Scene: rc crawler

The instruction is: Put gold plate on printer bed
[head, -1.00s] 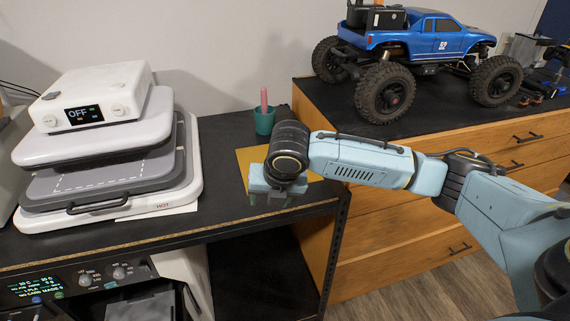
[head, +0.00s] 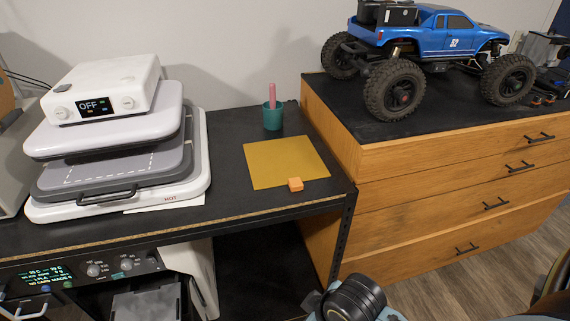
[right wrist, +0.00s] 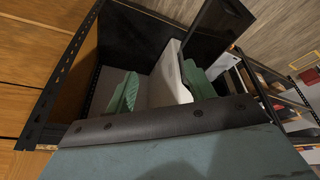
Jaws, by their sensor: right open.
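The gold plate (head: 285,160) lies flat on the black tabletop. A small orange block (head: 295,184) sits at its front edge. The printer (head: 75,285) is at the lower left, below the tabletop, with a lit display, knobs and a grey opening; I cannot make out its bed clearly. My right arm shows only as a wrist part at the bottom of the head view, away from the plate. In the right wrist view my right gripper (right wrist: 158,90) has its green fingers apart, with nothing held. My left gripper is not in view.
A heat press (head: 115,140) reading OFF stands at left on the tabletop (head: 235,215). A teal cup (head: 272,117) with a pink stick stands behind the plate. A blue crawler truck (head: 425,50) is on the wooden drawers (head: 460,190) at right.

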